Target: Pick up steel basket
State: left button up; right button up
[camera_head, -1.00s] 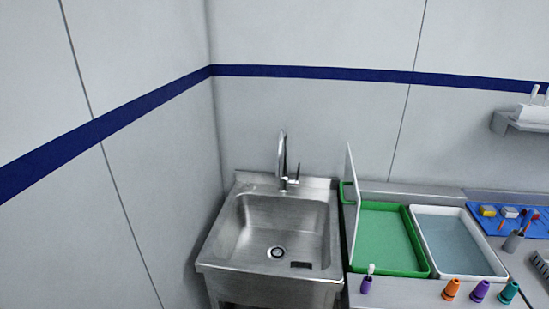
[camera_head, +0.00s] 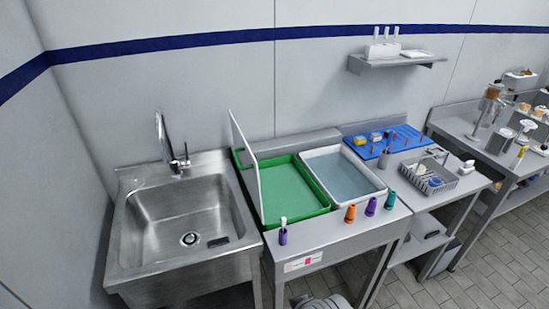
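Neither of my grippers shows in the head view.
A steel sink (camera_head: 184,212) stands at the left. A green tray (camera_head: 321,208) and a white tray (camera_head: 377,185) of water sit on the middle table, with several coloured cones along its front edge. A blue mat (camera_head: 413,139) lies behind. Tiled floor (camera_head: 480,262) is free at front right.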

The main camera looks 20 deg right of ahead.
aim_at(433, 168)
jog(key=i+j+z, duration=0.1)
jog(key=z, duration=0.85)
jog(key=l+z, duration=0.15)
jog(key=z, duration=0.2)
jog(key=l+z, duration=0.1)
jog(key=z, duration=0.3)
jog(key=j+z, duration=0.2)
jog(key=z, duration=0.15)
jog(key=l, duration=0.3)
jog(key=i+l+u, duration=0.1)
jog(key=u, duration=1.25)
jog(key=i+l+u, duration=0.1)
jog(key=l+u, duration=1.1)
jog(key=l, duration=0.25)
jog(key=k+l+u, duration=0.15)
jog(key=l+u, duration=0.15)
jog(key=l, duration=0.2)
jog(key=k+l, duration=0.1)
jog(key=l, duration=0.25)
jog(key=k+l+u, duration=0.1)
jog(key=l, duration=0.3)
jog(key=k+l, duration=0.1)
jog(key=l, duration=0.25)
